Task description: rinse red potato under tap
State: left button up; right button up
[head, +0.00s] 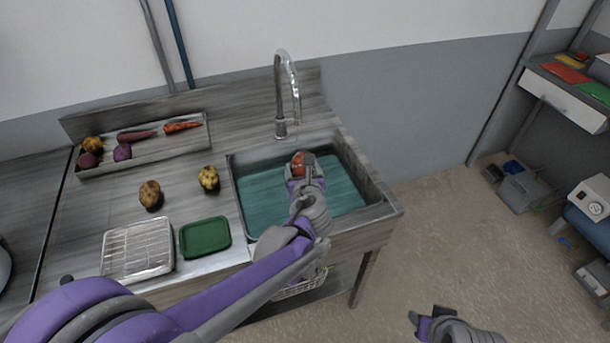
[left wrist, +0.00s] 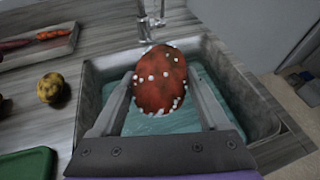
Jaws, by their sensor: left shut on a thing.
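The red potato (left wrist: 161,80) is reddish-brown with white specks or droplets on its skin. My left gripper (left wrist: 160,95) is shut on it and holds it over the sink basin (head: 345,195). In the head view the potato (head: 300,160) shows small beyond the left gripper (head: 302,168), near the basin's back. The metal tap (head: 280,125) stands behind the basin with its spout curving over it. Whether water runs from the spout is not clear. Teal water or a teal floor shows in the basin. My right gripper (head: 433,325) is low at the right, over the floor, and its jaw opening is unclear.
Two potatoes (head: 151,195) (head: 209,178) lie left of the sink. A green tray (head: 206,237) and a wire rack (head: 138,249) are in front of them. A long tray (head: 190,143) of vegetables stands at the back. Open floor lies right of the sink.

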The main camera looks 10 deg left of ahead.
aim_at(302, 154)
pick_arm(q)
jog(key=x, duration=0.5)
jog(key=shift+w+a+r+b, duration=0.1)
jog(key=shift+a+r+b, duration=0.2)
jog(key=shift+a+b, duration=0.1)
jog(key=shift+w+a+f, duration=0.1)
jog(key=shift+w+a, duration=0.1)
jog(key=shift+w, duration=0.3)
jog(key=shift+w+a, duration=0.2)
jog(key=shift+w, duration=0.25)
pick_arm(e)
jog(key=shift+s+f, duration=0.2)
jog(key=shift+f, duration=0.3)
jog(key=shift+s+f, duration=0.2)
jog(key=shift+f, duration=0.25)
pick_arm(q)
jog(key=shift+d, duration=0.15)
jog(key=shift+w+d, duration=0.3)
jog(key=shift+d, duration=0.1)
jog(key=shift+a+b, duration=0.1)
jog(key=shift+b, duration=0.2)
pick_arm(e)
jog(key=shift+f, duration=0.1)
pick_arm(q)
jog(key=shift+s+a, duration=0.3)
jog(key=shift+a, duration=0.15)
pick_arm(e)
jog(key=shift+s+f, duration=0.15)
jog(key=shift+f, duration=0.05)
